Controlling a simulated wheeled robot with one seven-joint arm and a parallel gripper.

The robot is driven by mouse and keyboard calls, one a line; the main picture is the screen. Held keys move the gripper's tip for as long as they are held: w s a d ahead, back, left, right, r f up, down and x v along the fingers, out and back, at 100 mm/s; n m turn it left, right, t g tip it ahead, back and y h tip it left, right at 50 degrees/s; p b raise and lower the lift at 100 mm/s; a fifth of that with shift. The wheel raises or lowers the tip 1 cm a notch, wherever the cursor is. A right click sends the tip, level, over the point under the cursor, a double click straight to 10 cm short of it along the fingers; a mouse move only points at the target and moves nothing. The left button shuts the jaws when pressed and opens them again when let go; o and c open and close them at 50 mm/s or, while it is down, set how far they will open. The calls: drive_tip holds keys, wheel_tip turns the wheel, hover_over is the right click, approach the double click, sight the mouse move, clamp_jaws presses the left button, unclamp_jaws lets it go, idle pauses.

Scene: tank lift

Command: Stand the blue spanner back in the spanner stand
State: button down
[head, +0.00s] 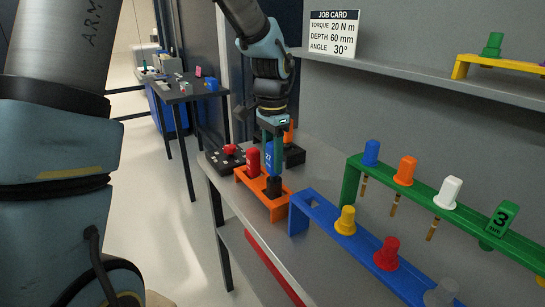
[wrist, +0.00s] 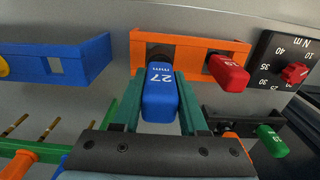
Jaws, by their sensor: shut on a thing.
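The blue spanner (head: 270,158), marked 27, is upright between the green fingers of my gripper (head: 273,148). In the wrist view my gripper (wrist: 160,84) is shut on the handle of the blue spanner (wrist: 160,103), one finger on each side. Its black lower end is at the orange spanner stand (head: 280,208), near the end by the blue rack. I cannot tell whether it is in the slot or just above it. The stand also shows in the wrist view (wrist: 200,44). A red spanner (head: 253,161) stands at its other end.
A blue rack (head: 318,220) with yellow and red pieces stands close to the right of the stand. A green rack (head: 355,180) with several tools is behind it. A black box with a red knob (head: 230,149) is at left. A shelf with a job card (head: 334,34) hangs above.

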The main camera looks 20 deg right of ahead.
sight(272, 143)
drive_tip(key=shift+f+b, duration=0.95)
drive_tip(key=shift+f, duration=0.9)
drive_tip(key=shift+c, duration=1.8)
unclamp_jaws()
drive_tip(key=shift+r, duration=0.1)
wheel_tip(272, 143, up, 9)
drive_tip(key=p, duration=0.8)
drive_tip(key=s+a+n+t, duration=0.1)
drive_tip(key=s+a+n, duration=0.2)
drive_tip(key=a+n, duration=1.1)
drive_tip(key=a, duration=1.5)
drive_tip(key=shift+s+a+f+n+t, duration=0.25)
drive_tip(key=shift+s+a+n+t, duration=0.05)
drive_tip(key=shift+s, duration=0.1)
